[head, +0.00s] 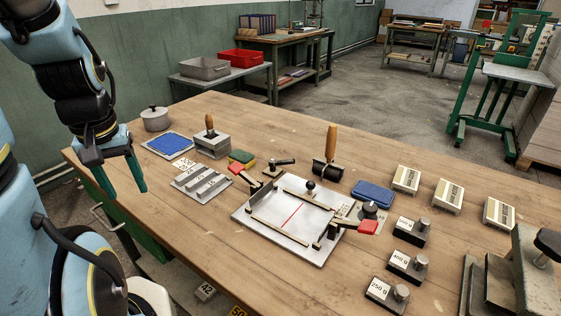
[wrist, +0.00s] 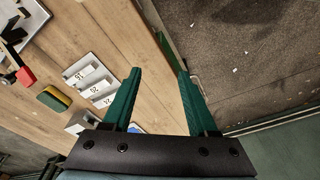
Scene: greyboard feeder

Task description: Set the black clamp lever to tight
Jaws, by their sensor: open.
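A black lever (head: 282,162) on a small black base stands behind the back left of the metal plate fixture (head: 250,226); its handle points right and lies about level. I cannot tell whether it is loose or tight. The fixture carries two red-tipped arms, one at its back left (head: 237,169) and one at its right (head: 368,227), and a black knob (head: 310,185). My gripper (head: 130,194) is open and empty at the table's left edge, well left of the fixture. In the wrist view its two green fingers (wrist: 159,75) are spread, with nothing between them.
Several weights and a vise-like block (head: 520,270) are at right.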

